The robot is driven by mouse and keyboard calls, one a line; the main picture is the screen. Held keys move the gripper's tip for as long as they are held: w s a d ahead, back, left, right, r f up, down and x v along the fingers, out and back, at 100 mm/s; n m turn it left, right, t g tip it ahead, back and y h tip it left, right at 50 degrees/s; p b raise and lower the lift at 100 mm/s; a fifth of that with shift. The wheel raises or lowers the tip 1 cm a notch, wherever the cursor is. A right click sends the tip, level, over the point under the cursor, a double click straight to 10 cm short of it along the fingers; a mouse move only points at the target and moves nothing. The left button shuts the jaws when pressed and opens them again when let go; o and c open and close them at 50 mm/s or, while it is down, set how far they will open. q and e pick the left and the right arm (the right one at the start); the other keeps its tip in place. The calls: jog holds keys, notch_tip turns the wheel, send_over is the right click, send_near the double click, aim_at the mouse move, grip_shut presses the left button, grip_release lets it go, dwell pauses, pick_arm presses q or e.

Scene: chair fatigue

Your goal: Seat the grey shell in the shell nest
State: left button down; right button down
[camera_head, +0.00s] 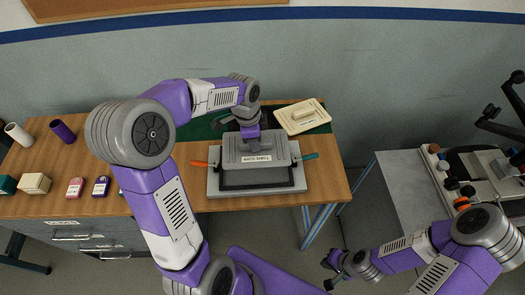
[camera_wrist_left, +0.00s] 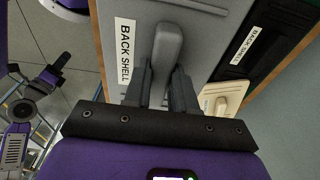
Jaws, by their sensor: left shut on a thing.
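The grey shell (camera_head: 235,151) is a flat plate with a raised handle and a white label. My left gripper (camera_head: 264,141) is shut on its handle; the left wrist view shows the handle (camera_wrist_left: 167,55) between both fingers, beside a "BACK SHELL" label (camera_wrist_left: 125,52). The shell overlaps the back of the shell nest (camera_head: 257,193), a grey base with a dark recess. The nest's dark front strip shows in front of the shell. The shell appears raised above the nest; the gap is hard to judge. My right gripper (camera_head: 332,271) looks open and empty, away from the bench.
An orange lever (camera_head: 200,164) and a teal lever (camera_head: 310,156) flank the nest. A cream shell (camera_head: 303,117) lies behind it to the right. Small boxes (camera_head: 75,187) and cups (camera_head: 62,131) stand at bench left. A grey side table (camera_head: 400,185) and a chair part are at right.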

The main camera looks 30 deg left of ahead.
aim_at(255, 158)
pick_arm(q)
jog(key=f, duration=0.4)
jog(key=shift+s+f+b, duration=0.3)
jog(key=shift+s+f, duration=0.05)
jog(key=shift+f, duration=0.05)
jog(key=shift+w+f+b, duration=0.1)
jog(key=shift+f+b, duration=0.2)
jog(key=shift+f, duration=1.8)
jog(key=shift+f, duration=0.15)
jog(key=c, duration=0.9)
grip_release()
